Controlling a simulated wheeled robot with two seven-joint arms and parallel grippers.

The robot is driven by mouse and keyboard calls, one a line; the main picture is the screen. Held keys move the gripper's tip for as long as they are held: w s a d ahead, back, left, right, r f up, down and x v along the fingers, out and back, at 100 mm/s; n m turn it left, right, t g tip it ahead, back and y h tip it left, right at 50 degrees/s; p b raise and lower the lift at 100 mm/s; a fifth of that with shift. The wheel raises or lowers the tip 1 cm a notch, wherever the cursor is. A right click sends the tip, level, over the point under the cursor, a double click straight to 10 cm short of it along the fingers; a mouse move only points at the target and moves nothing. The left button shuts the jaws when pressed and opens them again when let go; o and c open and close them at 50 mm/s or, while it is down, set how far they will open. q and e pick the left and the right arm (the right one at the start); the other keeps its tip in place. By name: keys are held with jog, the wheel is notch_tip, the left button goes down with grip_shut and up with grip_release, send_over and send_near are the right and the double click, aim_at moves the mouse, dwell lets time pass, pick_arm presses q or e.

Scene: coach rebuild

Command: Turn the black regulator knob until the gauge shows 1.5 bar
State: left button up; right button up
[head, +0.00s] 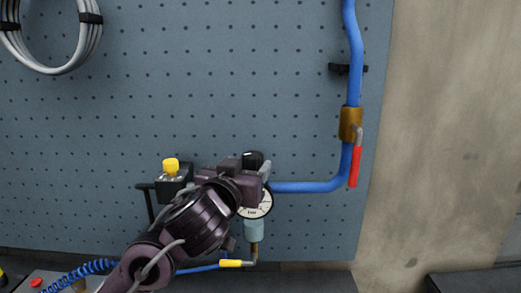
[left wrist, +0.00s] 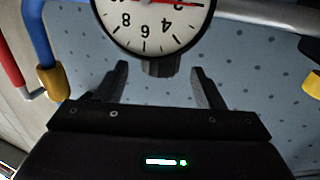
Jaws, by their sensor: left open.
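The black regulator knob (head: 252,159) shows just above my left gripper (head: 250,170), partly hidden by it. In the left wrist view the knob (left wrist: 160,67) appears between the tips of my open left fingers (left wrist: 158,75), with space on both sides. I cannot tell how deep it sits between them. The white round gauge (head: 258,206) is below the knob and partly covered by my gripper. In the left wrist view the gauge (left wrist: 150,40) is upside down and cut by the top edge. A red needle shows near the 2; the exact reading is unclear. My right gripper is out of view.
A blue pipe (head: 310,187) runs right from the regulator to a brass valve (head: 350,123) with a red handle (head: 355,166). A black block with a yellow knob (head: 171,165) is left of my gripper.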

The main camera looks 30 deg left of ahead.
aim_at(253, 154)
pick_arm(q)
jog(key=shift+w+a+r, duration=0.1)
jog(key=shift+w+r, duration=0.05)
jog(key=shift+w, duration=0.3)
jog(key=w, duration=0.4)
jog(key=shift+w+a+p, duration=0.35)
jog(key=shift+w+a, duration=0.15)
jog(key=shift+w, duration=0.25)
jog(key=shift+s, duration=0.1)
jog(key=c, duration=1)
jog(key=shift+o, duration=0.2)
jog(key=n+y+b, duration=0.1)
jog(key=b, duration=0.2)
jog(key=y+b, duration=0.1)
jog(key=b, duration=0.3)
jog(key=n+g+y+b, duration=0.1)
jog(key=b, duration=0.2)
jog(key=shift+a+f+n+y+b, duration=0.15)
jog(key=shift+f+n+y+b, duration=0.15)
jog(key=shift+y, duration=0.1)
jog(key=shift+r+y+b, duration=0.2)
jog(key=shift+y+b, duration=0.1)
jog(key=shift+b, duration=0.2)
